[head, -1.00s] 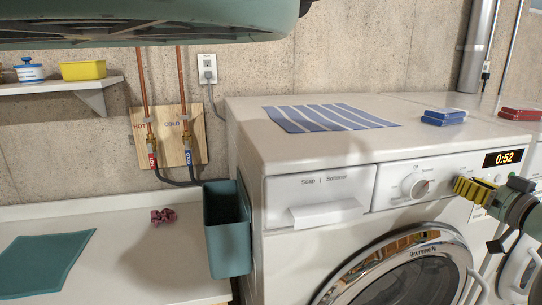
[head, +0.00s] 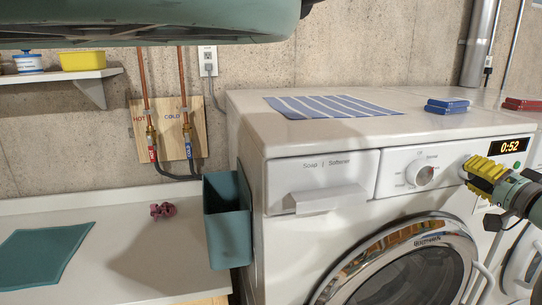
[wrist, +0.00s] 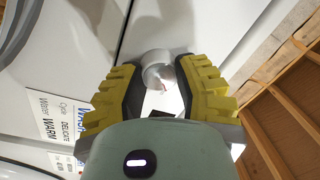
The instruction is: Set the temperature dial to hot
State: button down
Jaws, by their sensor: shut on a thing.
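The washer's front panel (head: 395,160) carries a large white dial (head: 420,174) with small marks that I cannot read well. My gripper (head: 474,167) is further right, below the display, with its yellow fingers against the panel. In the wrist view, a small round white dial (wrist: 160,74) sits between the fingertips of my gripper (wrist: 160,85), which are closed around it. The fingers mostly hide this dial in the head view. I cannot read its marks or its setting, so I cannot confirm that it is the temperature dial.
The display (head: 507,146) reads 0:52. A card (wrist: 55,118) shows "Cycle DELICATE" and "Water WARM". The soap drawer (head: 318,195) and round door (head: 410,275) are on the washer front. A striped cloth (head: 330,106) and blue box (head: 447,106) lie on top. A teal bin (head: 228,240) hangs left.

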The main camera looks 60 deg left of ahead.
jog(key=m+t+p, duration=0.1)
jog(key=m+p, duration=0.3)
jog(key=m, duration=0.7)
jog(key=shift+f+p, duration=0.1)
jog(key=shift+p, duration=0.3)
jog(key=shift+d+f+m, duration=0.1)
jog(key=shift+f+m, duration=0.05)
jog(key=shift+m, duration=0.25)
jog(key=c, duration=0.5)
grip_release()
jog(key=shift+c, duration=0.2)
jog(key=shift+r, duration=0.2)
jog(key=r+v, duration=0.1)
jog(key=v, duration=1)
jog(key=shift+s+d+f, duration=0.25)
jog(key=shift+d+f, duration=0.15)
jog(key=shift+f, duration=0.05)
